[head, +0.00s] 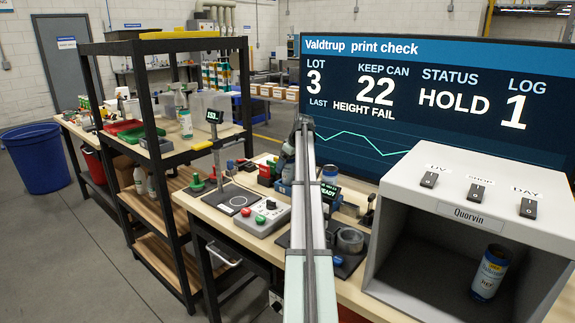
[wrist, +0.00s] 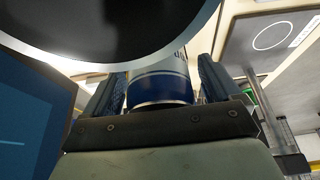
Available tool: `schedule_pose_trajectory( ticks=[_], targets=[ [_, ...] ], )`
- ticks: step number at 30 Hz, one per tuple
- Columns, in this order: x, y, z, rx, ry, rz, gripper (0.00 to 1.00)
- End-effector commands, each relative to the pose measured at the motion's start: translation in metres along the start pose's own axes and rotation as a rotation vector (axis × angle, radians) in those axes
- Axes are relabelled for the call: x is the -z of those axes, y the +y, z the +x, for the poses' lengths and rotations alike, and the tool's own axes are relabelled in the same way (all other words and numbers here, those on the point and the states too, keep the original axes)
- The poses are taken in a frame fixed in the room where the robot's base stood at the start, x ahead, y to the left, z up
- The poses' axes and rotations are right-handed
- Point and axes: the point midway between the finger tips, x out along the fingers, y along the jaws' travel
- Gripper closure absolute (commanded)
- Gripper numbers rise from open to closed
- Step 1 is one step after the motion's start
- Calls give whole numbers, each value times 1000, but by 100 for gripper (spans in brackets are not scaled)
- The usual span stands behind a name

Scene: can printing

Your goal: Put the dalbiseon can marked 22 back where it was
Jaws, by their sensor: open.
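In the wrist view my gripper (wrist: 162,75) is open, with one blue-padded finger on each side of a can (wrist: 162,88). The can has a dark blue band, a thin pale line and a white part with dark lettering, mostly cut off. No 22 is readable on it, and I cannot tell whether the fingers touch it. In the head view my arm hides most of the gripper. A can with a pale top and blue side (head: 330,174) shows just right of the arm, behind a small READY display (head: 328,196).
A blue-and-white can marked REF (head: 489,272) stands in the grey Quorvin booth (head: 465,216). The screen (head: 420,130) reads KEEP CAN 22, HOLD, HEIGHT FAIL. A height gauge (head: 216,150), a button box (head: 262,216) and stamps (head: 266,172) crowd the bench left of my arm.

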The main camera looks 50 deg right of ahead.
Motion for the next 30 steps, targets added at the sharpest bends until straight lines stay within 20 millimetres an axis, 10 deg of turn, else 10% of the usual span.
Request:
schedule_pose_trajectory(
  ticks=[30],
  targets=[
    [2,0,-122,0,1,0,9]
  ],
)
